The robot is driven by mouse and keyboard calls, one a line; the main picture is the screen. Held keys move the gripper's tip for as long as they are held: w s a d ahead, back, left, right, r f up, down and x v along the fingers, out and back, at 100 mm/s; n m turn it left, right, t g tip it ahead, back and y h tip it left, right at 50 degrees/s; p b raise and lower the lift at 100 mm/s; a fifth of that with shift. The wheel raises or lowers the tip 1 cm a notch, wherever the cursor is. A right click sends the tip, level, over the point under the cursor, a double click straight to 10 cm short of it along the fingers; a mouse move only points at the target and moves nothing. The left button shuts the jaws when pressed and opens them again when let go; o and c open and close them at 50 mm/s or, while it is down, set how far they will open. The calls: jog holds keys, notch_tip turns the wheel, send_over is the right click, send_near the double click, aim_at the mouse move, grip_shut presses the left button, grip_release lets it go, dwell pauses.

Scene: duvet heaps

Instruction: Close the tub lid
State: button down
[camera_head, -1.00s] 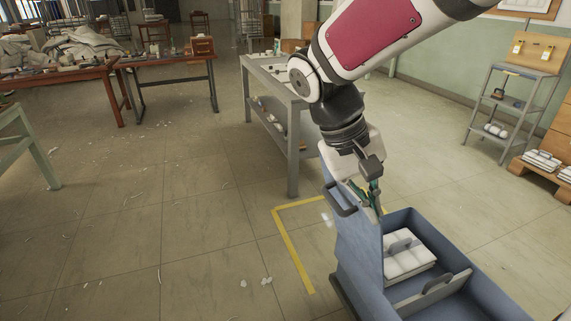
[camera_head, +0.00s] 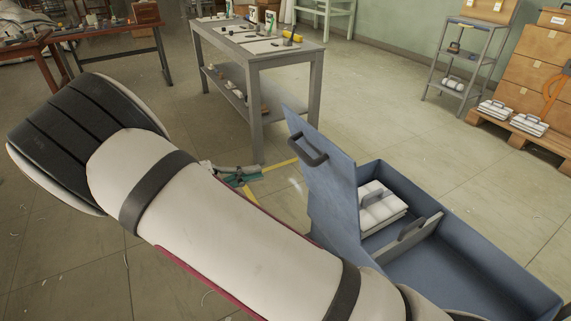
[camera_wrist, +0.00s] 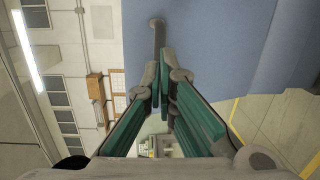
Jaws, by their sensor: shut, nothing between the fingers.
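The blue tub (camera_head: 470,240) stands on the floor at the right in the head view. Its lid (camera_head: 328,190) is open, standing up steeply along the tub's left side, with a dark handle (camera_head: 308,152) near its upper edge. My gripper (camera_head: 240,180) is on the outer, left side of the lid, partly hidden behind my own arm. In the wrist view my gripper's teal fingers (camera_wrist: 164,62) are shut and empty. The lid's blue face (camera_wrist: 225,40) fills the upper right there, with the handle (camera_wrist: 157,35) just beyond the fingertips. I cannot tell whether they touch.
Inside the tub are white folded bundles (camera_head: 380,208) and a divider with a handle (camera_head: 410,232). A grey workbench (camera_head: 255,60) stands behind the lid. A grey shelf rack (camera_head: 470,60) and wooden crates (camera_head: 535,85) are at the back right. Floor between them is clear.

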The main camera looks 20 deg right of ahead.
jog(key=w+a+f+t+h, duration=0.1)
jog(key=a+f+t, duration=0.1)
jog(key=a+f, duration=0.1)
jog(key=w+d+r+b, duration=0.1)
jog(key=w+d, duration=0.2)
jog(key=d, duration=1)
jog(key=shift+d+n, duration=0.2)
jog(key=shift+n, duration=0.1)
jog(key=shift+d+r, duration=0.1)
jog(key=shift+r, duration=0.05)
